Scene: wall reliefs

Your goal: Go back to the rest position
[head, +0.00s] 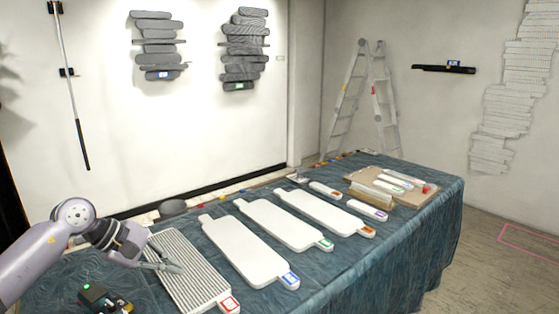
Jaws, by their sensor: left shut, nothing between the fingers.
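My left gripper (174,268) comes in from the left and is shut, with nothing held. Its fingers are over the ribbed grey panel (185,262) with a red-marked tab, at the near left of the table; I cannot tell whether they touch it. My right gripper is not in view.
The table (400,262) has a blue-green cloth. Smooth white panels (240,250) with coloured tabs lie right of the ribbed one. A tray (410,194) holds small pieces at the back right. A dark device (104,298) sits near left. A ladder (380,95) leans behind.

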